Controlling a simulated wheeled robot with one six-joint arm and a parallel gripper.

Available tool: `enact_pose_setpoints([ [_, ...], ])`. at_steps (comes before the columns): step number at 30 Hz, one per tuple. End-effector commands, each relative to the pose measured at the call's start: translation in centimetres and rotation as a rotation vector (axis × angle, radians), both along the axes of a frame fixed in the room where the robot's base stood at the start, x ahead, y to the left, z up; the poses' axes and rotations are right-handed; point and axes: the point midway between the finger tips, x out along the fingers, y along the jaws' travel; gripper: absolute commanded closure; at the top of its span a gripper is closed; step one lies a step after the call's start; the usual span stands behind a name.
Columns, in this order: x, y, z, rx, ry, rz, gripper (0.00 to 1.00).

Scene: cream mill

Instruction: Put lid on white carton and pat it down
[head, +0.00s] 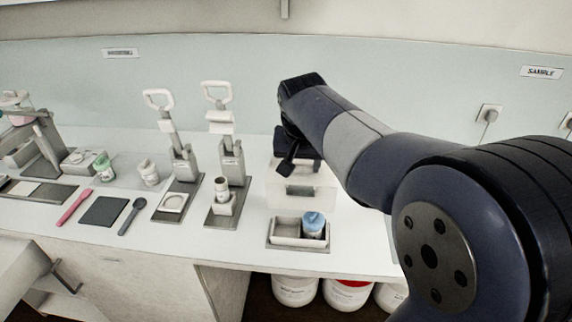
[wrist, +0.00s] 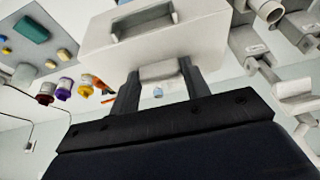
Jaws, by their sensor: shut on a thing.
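A white carton (head: 318,196) stands on the bench in the middle of the head view, with a dark slot in its front. My gripper (head: 292,165) is over its top, partly hidden by my arm. In the wrist view my gripper (wrist: 160,78) is shut on a small white grip piece (wrist: 162,70), which I take to be part of the lid. A large white body with a recessed slot (wrist: 140,28) shows just beyond the fingers. I cannot tell whether the lid touches the carton or is fully seated.
In front of the carton, a grey tray (head: 286,242) holds a blue-capped jar (head: 313,224). Two lever presses (head: 183,165) (head: 219,150) stand to the left. A dark mat (head: 104,211), a pink tool (head: 74,207) and a dark spoon (head: 131,217) lie further left. The bench right of the tray looks clear.

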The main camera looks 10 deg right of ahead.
Motion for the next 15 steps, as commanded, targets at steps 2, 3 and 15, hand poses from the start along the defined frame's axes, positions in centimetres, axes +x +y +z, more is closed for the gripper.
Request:
enact_pose_setpoints([
  [2, 0.0, -0.2, -0.2, 0.000, 0.000, -0.003, 0.89],
  [3, 0.0, -0.2, -0.4, 0.000, 0.000, -0.003, 0.89],
  [15, 0.0, -0.1, -3.7, 0.000, 0.000, -0.002, 0.89],
])
